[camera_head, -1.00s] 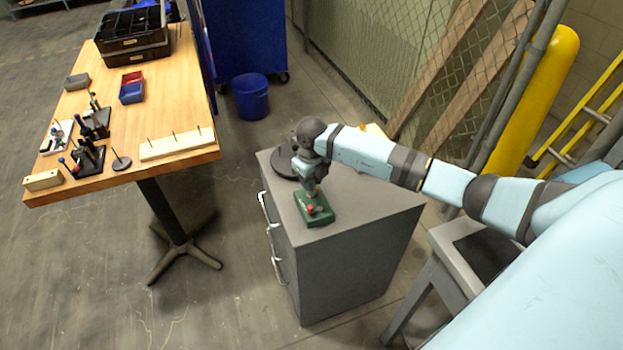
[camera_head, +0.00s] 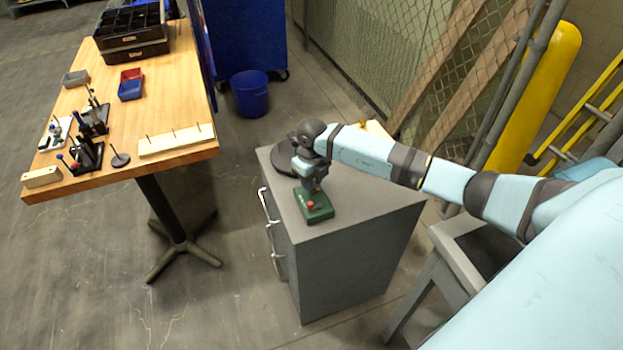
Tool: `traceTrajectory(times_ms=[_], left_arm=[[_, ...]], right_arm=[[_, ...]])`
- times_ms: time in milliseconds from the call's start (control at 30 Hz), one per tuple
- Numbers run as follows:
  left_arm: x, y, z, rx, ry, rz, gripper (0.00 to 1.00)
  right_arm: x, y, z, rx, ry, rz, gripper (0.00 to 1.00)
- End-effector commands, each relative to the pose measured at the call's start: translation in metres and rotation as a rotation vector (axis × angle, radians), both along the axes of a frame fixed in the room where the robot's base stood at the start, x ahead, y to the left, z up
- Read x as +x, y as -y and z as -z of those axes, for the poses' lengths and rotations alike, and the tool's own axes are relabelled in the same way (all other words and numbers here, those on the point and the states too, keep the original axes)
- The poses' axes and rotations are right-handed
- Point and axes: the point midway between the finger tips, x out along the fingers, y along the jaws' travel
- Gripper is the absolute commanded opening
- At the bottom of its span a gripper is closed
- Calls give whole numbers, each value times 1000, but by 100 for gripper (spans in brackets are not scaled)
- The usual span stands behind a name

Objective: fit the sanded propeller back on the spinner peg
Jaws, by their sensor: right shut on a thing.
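My right gripper (camera_head: 313,188) points down just above a small green box (camera_head: 314,209) with a red button (camera_head: 309,205), which sits on the grey cabinet's front part. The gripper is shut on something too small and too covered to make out. I cannot tell whether it touches the box. No propeller shows clearly, and I cannot make out a spinner peg on the green box. My left gripper is out of view.
A dark round disc (camera_head: 284,159) lies on the grey cabinet (camera_head: 365,205) behind my wrist. Left, a wooden bench (camera_head: 150,97) holds a pegged board (camera_head: 176,140), a small peg stand (camera_head: 119,160), bins and tools. A grey stool-like stand (camera_head: 455,240) is right of the cabinet.

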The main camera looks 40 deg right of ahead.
Motion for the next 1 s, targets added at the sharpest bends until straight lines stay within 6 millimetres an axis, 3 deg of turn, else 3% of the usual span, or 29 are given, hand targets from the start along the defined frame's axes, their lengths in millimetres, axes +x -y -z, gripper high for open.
traceTrajectory(times_ms=[867, 900, 1000], left_arm=[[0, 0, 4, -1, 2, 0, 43], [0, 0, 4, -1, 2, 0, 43], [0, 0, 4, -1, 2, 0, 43]], right_arm=[[0, 0, 7, 0, 0, 0, 0], [0, 0, 7, 0, 0, 0, 33], [0, 0, 8, 0, 0, 0, 54]])
